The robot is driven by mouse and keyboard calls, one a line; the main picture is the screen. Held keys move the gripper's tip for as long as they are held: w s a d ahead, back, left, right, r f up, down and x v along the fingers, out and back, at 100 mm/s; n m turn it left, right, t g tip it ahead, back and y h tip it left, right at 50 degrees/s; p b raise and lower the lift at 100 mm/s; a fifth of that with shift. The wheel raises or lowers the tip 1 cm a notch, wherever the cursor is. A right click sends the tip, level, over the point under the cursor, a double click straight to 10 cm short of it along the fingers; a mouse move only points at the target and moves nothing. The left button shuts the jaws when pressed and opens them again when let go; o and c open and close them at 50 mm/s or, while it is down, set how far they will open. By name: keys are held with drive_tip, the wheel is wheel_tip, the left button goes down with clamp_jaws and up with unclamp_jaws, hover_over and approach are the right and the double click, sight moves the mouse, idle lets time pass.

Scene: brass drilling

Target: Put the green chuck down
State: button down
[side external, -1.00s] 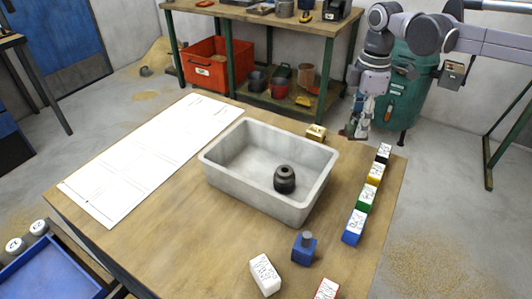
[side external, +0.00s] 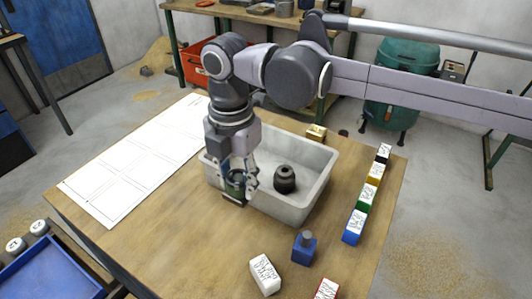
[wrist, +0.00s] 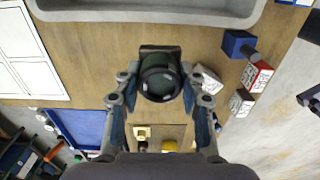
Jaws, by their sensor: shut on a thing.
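My gripper (side external: 238,180) is shut on the dark green chuck (side external: 235,187). In the side view it hangs in front of the near left wall of the grey tray (side external: 222,162), hiding part of it. In the wrist view the chuck (wrist: 160,82) sits between the two fingers of my gripper (wrist: 162,85), over bare wooden table (wrist: 90,75). The tray's rim (wrist: 150,17) lies at the top, apart from the chuck. The side view does not show clearly how high the chuck is above the table.
A black chuck (side external: 285,178) stands in the tray. A white gridded sheet (side external: 130,172) lies left of the tray. A blue block with a peg (side external: 304,247), a white block (side external: 265,275) and a row of coloured blocks (side external: 366,197) stand to the right. Bare table lies at the front left.

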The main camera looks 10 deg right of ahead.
drive_tip(key=s+a+f, duration=0.1)
drive_tip(key=a+f, duration=0.1)
drive_tip(key=a, duration=0.1)
drive_tip(key=s+a+f, duration=0.1)
drive_tip(key=a+f, duration=0.1)
drive_tip(key=a, duration=0.1)
drive_tip(key=s+a+f, duration=0.2)
drive_tip(key=a, duration=0.1)
drive_tip(key=shift+s+a+f, duration=0.1)
drive_tip(key=shift+a, duration=0.15)
drive_tip(key=shift+f, duration=2.05)
drive_tip(key=shift+f, duration=0.15)
drive_tip(key=c, duration=0.8)
unclamp_jaws()
